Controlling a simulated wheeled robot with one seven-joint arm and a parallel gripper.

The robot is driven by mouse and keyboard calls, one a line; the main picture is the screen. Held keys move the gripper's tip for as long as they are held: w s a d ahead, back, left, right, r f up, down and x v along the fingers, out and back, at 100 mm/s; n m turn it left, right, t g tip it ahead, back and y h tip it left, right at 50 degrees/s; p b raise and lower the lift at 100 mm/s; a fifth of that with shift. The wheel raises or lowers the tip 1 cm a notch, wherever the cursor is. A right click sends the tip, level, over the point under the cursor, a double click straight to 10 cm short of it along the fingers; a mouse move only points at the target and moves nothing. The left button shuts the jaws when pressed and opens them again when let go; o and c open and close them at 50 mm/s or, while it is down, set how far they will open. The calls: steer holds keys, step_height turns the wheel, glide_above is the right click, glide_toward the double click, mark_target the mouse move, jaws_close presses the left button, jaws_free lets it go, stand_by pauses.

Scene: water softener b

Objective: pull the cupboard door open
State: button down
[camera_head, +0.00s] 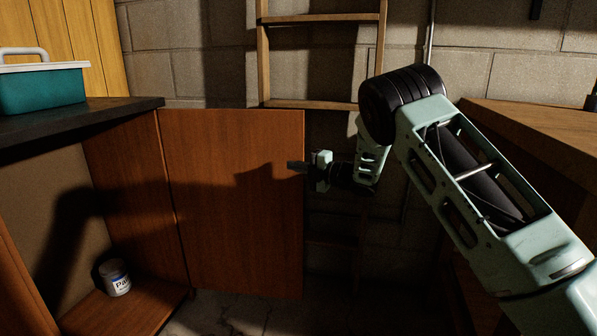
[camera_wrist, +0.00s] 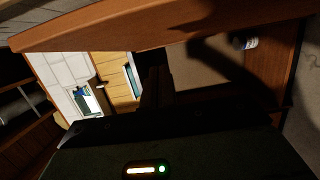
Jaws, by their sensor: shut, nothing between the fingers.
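The brown wooden cupboard door (camera_head: 235,205) stands swung wide open in the head view, hinged at its left side on the cupboard (camera_head: 125,165). The cupboard's inside is exposed at the left. My gripper (camera_head: 292,165) is shut and empty. Its fingertips overlap the door's free right edge in the picture, in front of the face I see; I cannot tell whether they touch it. In the wrist view, a brown panel that looks like the door (camera_wrist: 180,25) crosses the top, and the fingers are too dark to make out clearly.
A paint can (camera_head: 115,277) stands on the cupboard floor. A teal caddy (camera_head: 42,88) sits on the dark countertop (camera_head: 90,110). A wooden bench (camera_head: 545,125) stands at the right, behind my arm.

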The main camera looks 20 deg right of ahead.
steer(key=w+d+p+v, duration=0.1)
steer(key=p+v, duration=0.2)
steer(key=v, duration=0.7)
steer(key=s+a+r+m+h, duration=0.1)
steer(key=a+r+m+h, duration=0.2)
steer(key=a+m+h, duration=0.5)
steer(key=s+a+m+g, duration=0.4)
steer(key=s+a+m, duration=0.2)
steer(key=s+a, duration=0.55)
steer(key=s+a+f+m+g+h, duration=0.15)
steer(key=s+g, duration=0.35)
steer(key=s, duration=1.1)
steer(key=s+a+f+m+g+h, duration=0.1)
steer(key=s+a+f+m+g, duration=0.2)
steer(key=s, duration=1.4)
step_height(320, 180, up, 34)
steer(key=s+g+p, duration=0.1)
steer(key=p, duration=3.1)
steer(key=shift+s+d+r+g+p, duration=0.2)
steer(key=shift+s+d+g+p, duration=0.1)
steer(key=shift+s+g+p, duration=0.1)
